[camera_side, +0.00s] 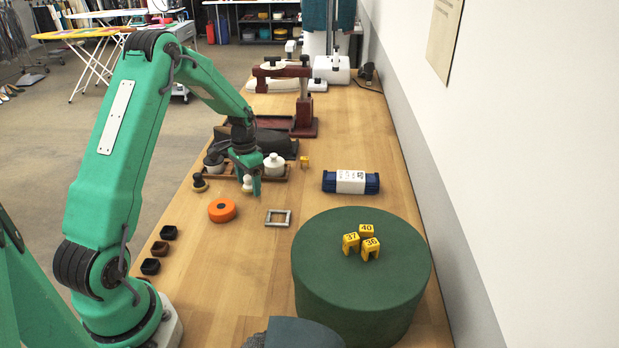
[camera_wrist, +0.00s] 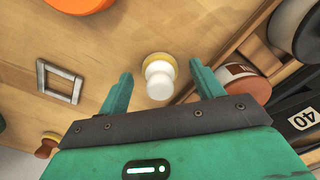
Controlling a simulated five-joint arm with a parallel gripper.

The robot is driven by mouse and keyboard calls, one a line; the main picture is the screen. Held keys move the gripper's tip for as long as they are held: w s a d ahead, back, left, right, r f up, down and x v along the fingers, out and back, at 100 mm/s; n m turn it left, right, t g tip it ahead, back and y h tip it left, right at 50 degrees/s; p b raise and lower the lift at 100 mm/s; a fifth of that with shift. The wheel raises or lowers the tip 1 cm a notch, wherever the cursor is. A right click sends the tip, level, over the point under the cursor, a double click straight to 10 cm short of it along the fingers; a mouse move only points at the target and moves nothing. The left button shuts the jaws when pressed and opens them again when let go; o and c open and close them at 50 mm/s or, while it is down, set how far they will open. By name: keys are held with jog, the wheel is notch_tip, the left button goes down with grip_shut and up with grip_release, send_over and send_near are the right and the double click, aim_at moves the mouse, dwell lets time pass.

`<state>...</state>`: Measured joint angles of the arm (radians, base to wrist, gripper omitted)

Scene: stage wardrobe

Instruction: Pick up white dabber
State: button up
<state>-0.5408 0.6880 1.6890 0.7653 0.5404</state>
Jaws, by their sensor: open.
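The white dabber (camera_side: 247,183) stands on the wooden table, in front of the tray of jars. In the wrist view, the white dabber (camera_wrist: 159,80) shows a rounded white handle and a yellowish pad at its far end. My gripper (camera_side: 248,187) is over it, pointing down, and partly hides it in the side view. In the wrist view, my gripper (camera_wrist: 160,69) is open, with one finger on each side of the dabber and a visible gap on both sides. I cannot tell the exact height of the fingertips relative to the dabber.
A dark dabber (camera_side: 200,182) stands to the left. An orange roll (camera_side: 222,210) and a grey square frame (camera_side: 278,218) lie nearer. A white lidded jar (camera_side: 274,165) stands close behind right. A green round box (camera_side: 362,285) stands front right. Table around the frame is clear.

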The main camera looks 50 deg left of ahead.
aim_at(250, 178)
jog(key=c, duration=1.1)
jog(key=shift+o, duration=0.2)
jog(key=shift+r, duration=0.2)
jog(key=shift+r, duration=0.55)
jog(key=r, duration=0.3)
jog(key=shift+d+r, duration=0.1)
jog(key=shift+d, duration=0.3)
jog(key=d+r, duration=0.6)
jog(key=d, duration=0.5)
jog(key=shift+r, duration=0.2)
